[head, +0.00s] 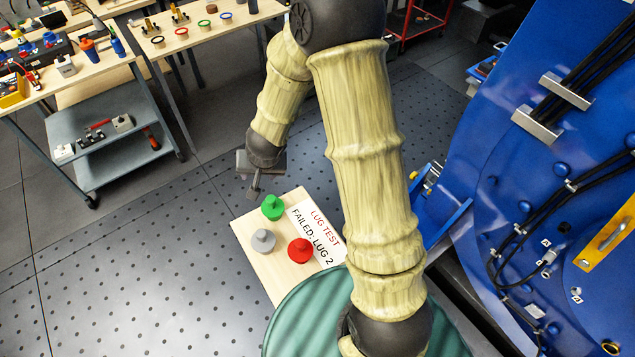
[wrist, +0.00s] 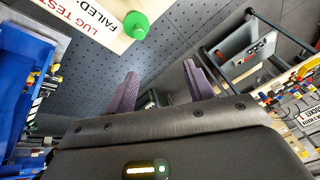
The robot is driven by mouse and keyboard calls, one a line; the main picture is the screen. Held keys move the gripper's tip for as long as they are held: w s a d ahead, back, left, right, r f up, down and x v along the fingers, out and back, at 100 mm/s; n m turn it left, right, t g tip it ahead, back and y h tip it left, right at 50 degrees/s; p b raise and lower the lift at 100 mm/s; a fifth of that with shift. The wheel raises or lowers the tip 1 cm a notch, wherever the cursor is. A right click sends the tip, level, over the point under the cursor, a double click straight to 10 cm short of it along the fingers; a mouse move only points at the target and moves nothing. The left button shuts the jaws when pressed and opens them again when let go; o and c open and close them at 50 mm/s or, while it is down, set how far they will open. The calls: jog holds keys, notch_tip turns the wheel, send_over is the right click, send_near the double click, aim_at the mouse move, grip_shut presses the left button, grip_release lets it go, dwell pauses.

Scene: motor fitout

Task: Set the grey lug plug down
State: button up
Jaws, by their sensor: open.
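The grey lug plug (head: 263,240) stands upright on a light wooden board (head: 250,262), at its left side in the head view. A green plug (head: 272,207) stands behind it and a red plug (head: 300,250) to its right. My gripper (head: 254,192) is open and empty, above and beyond the board's far left corner, apart from the grey plug. In the wrist view my two fingers (wrist: 158,88) are spread with nothing between them. The green plug (wrist: 136,25) shows there on the board's edge; the grey plug is not in that view.
A white sign (head: 316,232) on the board reads "LUG TEST FAILED: LUG 2". A green drum (head: 300,315) stands in front and a large blue machine (head: 560,210) at the right. Workbenches and a grey cart (head: 95,125) are at the back left. The floor to the left is clear.

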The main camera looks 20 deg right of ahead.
jog(key=s+d+r+n+g, duration=0.1)
jog(key=s+d+r, duration=0.4)
jog(key=s, duration=0.3)
jog(key=s+d+r+n+h, duration=0.1)
jog(key=s+d+r+n, duration=0.1)
jog(key=s+d+r, duration=0.3)
jog(key=s+r, duration=0.1)
jog(key=s, duration=0.1)
jog(key=shift+s+g, duration=0.4)
